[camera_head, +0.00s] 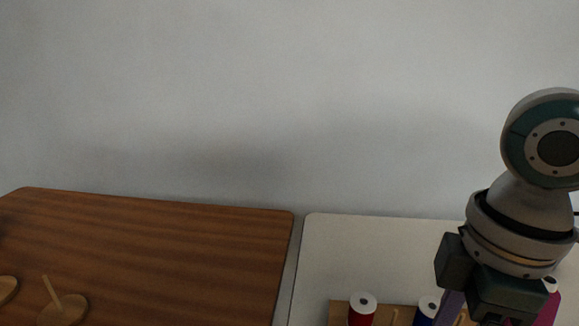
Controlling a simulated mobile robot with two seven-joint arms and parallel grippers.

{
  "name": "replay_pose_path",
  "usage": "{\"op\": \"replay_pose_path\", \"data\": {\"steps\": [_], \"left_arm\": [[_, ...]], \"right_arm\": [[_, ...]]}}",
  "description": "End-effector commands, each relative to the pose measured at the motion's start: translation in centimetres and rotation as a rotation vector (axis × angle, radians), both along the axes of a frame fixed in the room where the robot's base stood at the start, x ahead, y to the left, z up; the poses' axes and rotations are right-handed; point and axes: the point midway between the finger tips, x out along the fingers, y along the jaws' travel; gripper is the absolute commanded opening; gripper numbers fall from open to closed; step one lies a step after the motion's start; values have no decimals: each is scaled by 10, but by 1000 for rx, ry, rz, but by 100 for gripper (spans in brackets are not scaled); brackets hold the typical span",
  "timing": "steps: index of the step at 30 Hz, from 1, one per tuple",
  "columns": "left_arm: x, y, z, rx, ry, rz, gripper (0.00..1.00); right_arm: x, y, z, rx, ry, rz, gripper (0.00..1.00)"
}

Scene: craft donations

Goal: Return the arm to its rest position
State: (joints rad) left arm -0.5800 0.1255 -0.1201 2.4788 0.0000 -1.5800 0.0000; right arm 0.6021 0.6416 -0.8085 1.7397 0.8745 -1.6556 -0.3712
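My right arm comes in from the right edge of the head view, with its wrist bent down. My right gripper (478,305) points down over the white table, close to the spools at the bottom edge. Its fingertips are cut off or hidden, so I cannot tell whether it is open or shut, or whether it holds something. A purple piece (448,308) shows just beside the gripper; I cannot tell what it belongs to. My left gripper is not in view.
The white table (400,250) bears a wooden rack (338,312) with a red spool (362,309), a blue spool (427,311) and a magenta spool (549,304). The brown table (170,250) holds a wooden peg stand (66,309). Its middle is clear. A grey wall stands behind.

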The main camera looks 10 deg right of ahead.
Motion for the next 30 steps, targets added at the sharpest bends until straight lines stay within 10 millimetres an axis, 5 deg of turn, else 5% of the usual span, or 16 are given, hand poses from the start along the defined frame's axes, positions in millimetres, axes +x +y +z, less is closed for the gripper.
{"op": "replay_pose_path", "data": {"steps": [1, 4, 9, 14, 23, 30], "left_arm": [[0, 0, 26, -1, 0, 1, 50], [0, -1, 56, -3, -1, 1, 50], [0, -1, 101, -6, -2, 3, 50], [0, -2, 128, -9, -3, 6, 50], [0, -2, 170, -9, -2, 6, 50], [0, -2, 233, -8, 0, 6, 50]], "right_arm": [[-14, 20, 16, 41, -6, -4, 80], [-37, 53, 36, 125, -51, -74, 80], [-71, 74, 77, 234, -119, -319, 80], [-95, 57, 106, 245, -163, -569, 80], [-147, -4, 152, 130, -219, -957, 80], [-143, -3, 215, 133, -224, -946, 80]]}}
